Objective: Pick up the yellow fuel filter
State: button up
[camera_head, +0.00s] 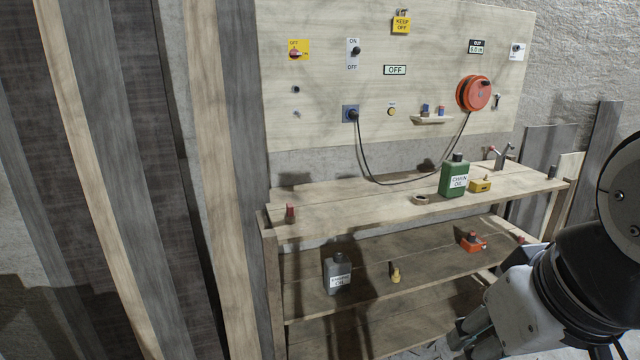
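A small yellow object (395,274) with a narrow top and a rounder lower part, likely the yellow fuel filter, stands on the lower shelf (365,262). It is to the right of a grey oil bottle (338,273). Another yellow thing, a small block-like item (480,185), lies on the bench top beside the green oil bottle. My gripper (458,340) is low at the lower right, in front of the shelves and apart from the small yellow object. Its fingers are small and partly cut off by the frame, so I cannot tell their opening.
The bench top (350,205) holds a green chain oil bottle (454,177), a red item (290,213) and a small ring-like piece (421,199). An orange tool (472,241) lies on the lower shelf. A hanging cable (366,165) droops above. Timber boards (225,120) stand at left.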

aim_at(480, 185)
jog(key=i+l+z, duration=0.2)
jog(key=i+z, duration=0.55)
jog(key=i, duration=0.2)
jog(key=i+z, duration=0.4)
jog(key=i+j+z, duration=0.4)
jog(key=i, duration=0.2)
jog(key=i+l+u, duration=0.15)
jog(key=i, duration=0.35)
jog(key=i+l+u, duration=0.15)
jog(key=i+l, duration=0.15)
jog(key=i, duration=0.25)
jog(key=u, duration=0.6)
